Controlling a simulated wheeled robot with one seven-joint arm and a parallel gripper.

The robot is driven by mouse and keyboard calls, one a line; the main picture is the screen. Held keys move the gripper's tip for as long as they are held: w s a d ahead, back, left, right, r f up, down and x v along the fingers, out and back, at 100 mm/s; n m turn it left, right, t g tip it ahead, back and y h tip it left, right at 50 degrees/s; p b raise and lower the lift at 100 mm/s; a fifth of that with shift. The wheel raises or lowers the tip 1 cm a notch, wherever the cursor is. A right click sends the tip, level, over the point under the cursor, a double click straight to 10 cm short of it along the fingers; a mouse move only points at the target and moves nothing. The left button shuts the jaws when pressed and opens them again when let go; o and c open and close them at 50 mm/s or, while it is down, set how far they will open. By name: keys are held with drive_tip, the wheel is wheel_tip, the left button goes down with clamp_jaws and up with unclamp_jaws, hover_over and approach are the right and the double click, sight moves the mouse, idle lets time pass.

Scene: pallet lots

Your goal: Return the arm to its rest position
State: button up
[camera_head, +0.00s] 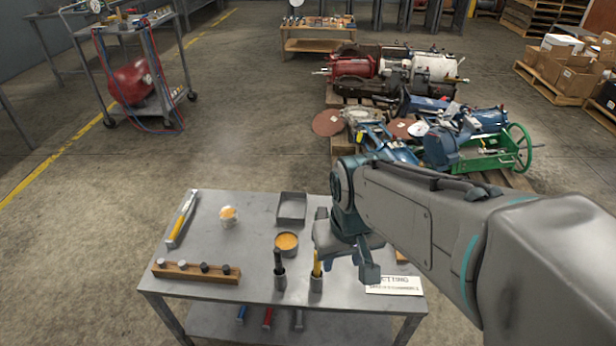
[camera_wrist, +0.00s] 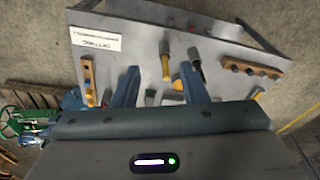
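My arm reaches in from the right in the head view, bent down over the right part of the grey metal table (camera_head: 205,265). My gripper (camera_head: 348,258) points down above the tabletop, close to a cup with a yellow-handled tool (camera_head: 317,268). In the wrist view my gripper (camera_wrist: 160,88) has its two blue fingers spread apart, with nothing held between them. The yellow-handled tool (camera_wrist: 165,68) shows beyond the gap between the fingers. The exact height of the fingertips above the table is unclear.
The table holds a dark-handled tool in a cup (camera_head: 279,270), an orange-topped tin (camera_head: 287,243), a grey tray (camera_head: 292,208), a wooden peg block (camera_head: 197,272) and a printed sign (camera_head: 394,285). A pallet of machine parts (camera_head: 440,140) lies behind my arm. Floor left of the table is clear.

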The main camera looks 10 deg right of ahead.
wheel_tip(320, 180, up, 18)
drive_tip(key=t+p, duration=0.1)
drive_tip(key=p, duration=1.5)
drive_tip(key=shift+a, duration=0.25)
